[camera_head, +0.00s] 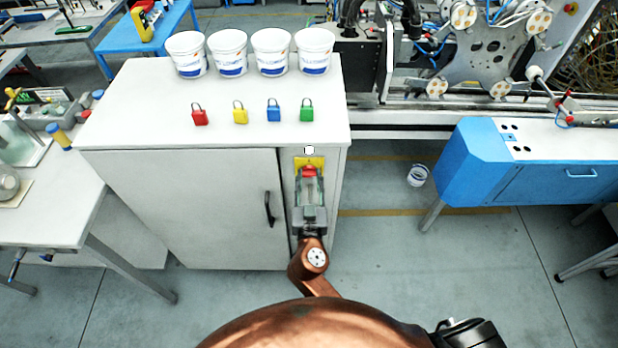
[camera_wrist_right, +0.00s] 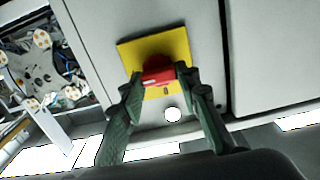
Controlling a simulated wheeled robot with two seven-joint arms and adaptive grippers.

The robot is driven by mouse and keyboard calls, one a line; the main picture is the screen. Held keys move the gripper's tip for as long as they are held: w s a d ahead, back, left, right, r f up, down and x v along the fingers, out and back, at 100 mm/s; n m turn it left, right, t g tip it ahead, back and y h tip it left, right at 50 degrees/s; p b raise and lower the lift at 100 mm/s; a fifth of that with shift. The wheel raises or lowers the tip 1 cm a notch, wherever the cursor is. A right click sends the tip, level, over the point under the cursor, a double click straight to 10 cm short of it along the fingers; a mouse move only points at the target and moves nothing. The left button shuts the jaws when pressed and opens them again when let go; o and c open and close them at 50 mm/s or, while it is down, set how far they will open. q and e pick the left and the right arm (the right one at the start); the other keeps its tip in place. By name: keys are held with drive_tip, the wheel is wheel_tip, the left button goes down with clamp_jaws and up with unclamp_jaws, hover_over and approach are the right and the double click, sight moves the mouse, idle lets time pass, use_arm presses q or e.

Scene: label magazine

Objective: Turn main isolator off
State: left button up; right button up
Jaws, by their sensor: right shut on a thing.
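The main isolator is a red rotary handle (camera_head: 310,171) on a yellow square plate (camera_head: 318,162), set on the narrow front panel of a grey cabinet. In the right wrist view the red handle (camera_wrist_right: 158,77) sits in the middle of the tilted yellow plate (camera_wrist_right: 180,45). My right gripper (camera_head: 310,178) reaches up to it from below. The wrist view shows its two fingers (camera_wrist_right: 159,80) closed on either side of the red handle, touching it. Part of the handle is hidden by the fingertips. My left gripper is not in view.
The cabinet top (camera_head: 150,130) carries several white tubs and red, yellow, blue and green padlocks (camera_head: 307,110). The cabinet door has a black handle (camera_head: 269,209) left of the isolator. A blue-sided table (camera_head: 475,165) stands to the right.

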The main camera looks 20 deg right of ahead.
drive_tip(key=shift+n, duration=0.3)
drive_tip(key=n+p, duration=0.1)
drive_tip(key=n, duration=0.2)
drive_tip(key=shift+n, duration=0.4)
drive_tip(key=n+p, duration=0.1)
drive_tip(key=n, duration=0.3)
drive_tip(key=shift+a, duration=0.1)
drive_tip(key=n+p, duration=0.2)
drive_tip(key=n, duration=0.3)
drive_tip(key=shift+a, duration=0.1)
drive_tip(key=shift+f+n+p, duration=0.2)
drive_tip(key=shift+n+p, duration=1)
drive_tip(key=shift+n, duration=1)
drive_tip(key=o, duration=1.2)
drive_tip(key=shift+c, duration=0.2)
